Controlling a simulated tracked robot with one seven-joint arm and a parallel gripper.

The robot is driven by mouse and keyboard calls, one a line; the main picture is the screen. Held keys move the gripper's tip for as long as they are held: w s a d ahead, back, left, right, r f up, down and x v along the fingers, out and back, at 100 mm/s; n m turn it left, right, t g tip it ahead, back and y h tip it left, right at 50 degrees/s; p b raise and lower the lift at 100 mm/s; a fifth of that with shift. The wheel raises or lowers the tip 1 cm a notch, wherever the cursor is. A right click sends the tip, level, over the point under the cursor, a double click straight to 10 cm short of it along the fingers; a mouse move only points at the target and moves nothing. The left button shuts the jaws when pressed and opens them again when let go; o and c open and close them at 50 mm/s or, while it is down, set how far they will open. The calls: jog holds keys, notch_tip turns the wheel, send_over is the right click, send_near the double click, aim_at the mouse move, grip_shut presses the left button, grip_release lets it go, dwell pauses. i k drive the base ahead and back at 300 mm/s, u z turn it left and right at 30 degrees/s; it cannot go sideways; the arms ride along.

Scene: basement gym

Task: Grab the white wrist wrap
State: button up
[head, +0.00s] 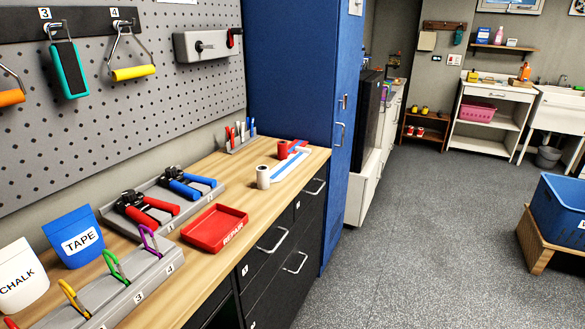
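A white roll (263,178), which looks like the white wrist wrap, stands upright on the wooden counter (235,171) towards its far end. A red roll (283,149) of similar shape stands a little behind it. Flat blue-and-white strips (290,164) lie on the counter just right of the white roll. My gripper is not in view.
A red tray (214,228) marked REPAIR and racks with hand grips (145,208) and carabiners (115,268) lie nearer on the counter. TAPE (75,237) and CHALK (20,275) bins stand at left. A blue cabinet (300,80) rises behind.

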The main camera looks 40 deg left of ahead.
aim_at(264, 177)
jog(key=z, duration=0.05)
jog(key=i, duration=2.05)
jog(key=u, duration=1.45)
jog(key=i, duration=0.15)
jog(key=u, duration=2.8)
jog(key=i, duration=0.7)
jog(key=u, duration=0.15)
